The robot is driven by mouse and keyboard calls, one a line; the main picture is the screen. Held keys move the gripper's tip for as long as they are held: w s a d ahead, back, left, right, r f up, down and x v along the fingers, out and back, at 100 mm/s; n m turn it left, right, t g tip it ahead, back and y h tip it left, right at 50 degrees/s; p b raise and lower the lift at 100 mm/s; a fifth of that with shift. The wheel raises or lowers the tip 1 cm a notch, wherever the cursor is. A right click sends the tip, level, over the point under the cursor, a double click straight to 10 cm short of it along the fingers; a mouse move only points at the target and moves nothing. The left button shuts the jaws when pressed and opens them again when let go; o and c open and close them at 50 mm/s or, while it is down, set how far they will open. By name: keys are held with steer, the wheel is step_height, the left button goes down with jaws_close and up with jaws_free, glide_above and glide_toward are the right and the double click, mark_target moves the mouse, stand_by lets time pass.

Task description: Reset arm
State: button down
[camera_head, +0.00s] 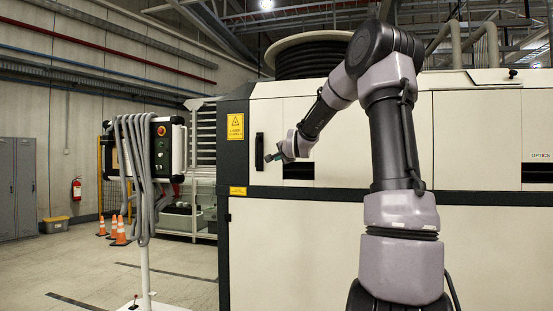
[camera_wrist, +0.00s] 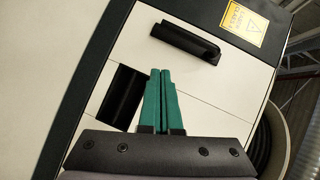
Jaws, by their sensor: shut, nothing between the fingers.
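My arm stretches out in front of a large cream machine cabinet (camera_head: 275,250) in the head view. My gripper (camera_head: 281,153) is near the cabinet's front, just right of a black vertical door handle (camera_head: 259,151). In the wrist view the two green fingers of my gripper (camera_wrist: 162,72) are pressed together with nothing between them. They point toward the cabinet face, with the black handle (camera_wrist: 185,41) ahead of the fingertips and apart from them in the picture. A dark rectangular opening (camera_wrist: 122,95) lies left of the fingers.
A control panel on a stand (camera_head: 163,150) with grey hoses stands left of the cabinet. Orange cones (camera_head: 120,232), a fire extinguisher (camera_head: 77,188) and grey lockers (camera_head: 18,188) are further left. The floor between the stand and the lockers is mostly free.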

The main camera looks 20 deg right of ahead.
steer(key=shift+a, duration=0.1)
stand_by(0.3)
steer(key=s+a+f+n+g, duration=0.1)
steer(key=s+a+n+g, duration=0.15)
steer(key=s+a, duration=0.4)
steer(key=s+a+f+n+g, duration=0.2)
steer(key=s+a+n, duration=0.1)
steer(key=s, duration=0.6)
steer(key=s+a+f+n+g+y, duration=0.1)
steer(key=s+f+n+g, duration=0.1)
steer(key=s, duration=1.2)
steer(key=s+a+f+n+g+y, duration=0.1)
steer(key=s+a+f+n+g, duration=0.1)
steer(key=s, duration=1.3)
step_height(320, 180, down, 2)
steer(key=shift+a+f+n+y, duration=0.15)
steer(key=shift+n+y, duration=0.25)
steer(key=shift+n, duration=0.35)
steer(key=shift+s, duration=0.1)
